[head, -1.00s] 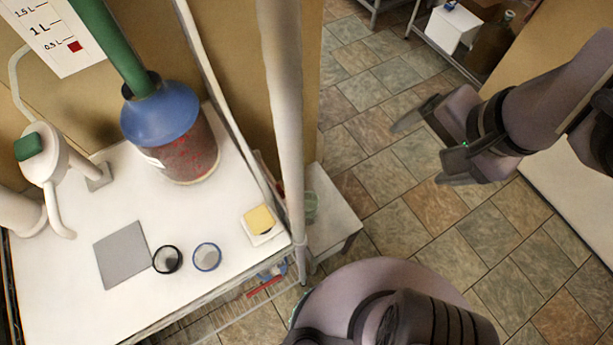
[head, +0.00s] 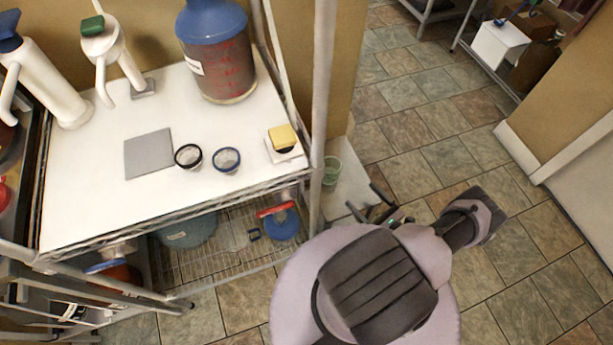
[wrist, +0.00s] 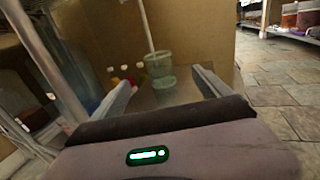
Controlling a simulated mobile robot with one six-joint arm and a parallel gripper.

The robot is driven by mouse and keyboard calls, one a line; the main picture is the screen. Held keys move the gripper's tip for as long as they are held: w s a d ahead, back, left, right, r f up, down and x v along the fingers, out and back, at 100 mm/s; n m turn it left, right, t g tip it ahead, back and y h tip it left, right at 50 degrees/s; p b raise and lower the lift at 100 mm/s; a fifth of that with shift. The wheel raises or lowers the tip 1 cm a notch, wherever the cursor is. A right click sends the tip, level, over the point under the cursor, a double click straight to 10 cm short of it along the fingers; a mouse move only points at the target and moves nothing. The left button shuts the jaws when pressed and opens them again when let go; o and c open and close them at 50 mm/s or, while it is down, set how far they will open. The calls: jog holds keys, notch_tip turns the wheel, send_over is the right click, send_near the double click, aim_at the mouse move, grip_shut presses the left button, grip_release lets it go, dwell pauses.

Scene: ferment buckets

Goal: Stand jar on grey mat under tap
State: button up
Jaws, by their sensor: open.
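A greenish clear glass jar (head: 331,171) stands upright on a low white stand beside the bench; it also shows in the wrist view (wrist: 158,72). My gripper (head: 367,204) is open and low, to the right of and nearer than the jar. In the wrist view the jar appears between and beyond the open fingers (wrist: 165,84), with a visible gap. The grey mat (head: 148,153) lies bare on the white bench. A white tap with a green handle (head: 97,27) stands behind the mat, its spout pointing down.
Two small cups, black-rimmed (head: 188,157) and blue-rimmed (head: 227,160), stand right of the mat. A large blue-topped bucket (head: 217,60) and a yellow sponge (head: 283,137) are also on the bench. A white post (head: 322,90) rises between bench and stand. Floor to the right is clear.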

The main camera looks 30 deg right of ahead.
aim_at(338, 172)
jog(key=w, duration=0.3)
jog(key=w+b, duration=0.1)
jog(key=w, duration=0.3)
jog(key=w+b, duration=0.1)
jog(key=w, duration=0.2)
jog(key=shift+w+a+f, duration=0.15)
jog(key=shift+w+a, duration=0.25)
jog(key=w+b, duration=0.2)
jog(key=w, duration=0.1)
jog(key=w+a, duration=0.1)
jog(key=w, duration=0.1)
jog(key=shift+w+b, duration=0.1)
jog(key=shift+b, duration=0.3)
jog(key=shift+w, duration=0.35)
jog(key=shift+r, duration=0.2)
jog(key=c, duration=1.8)
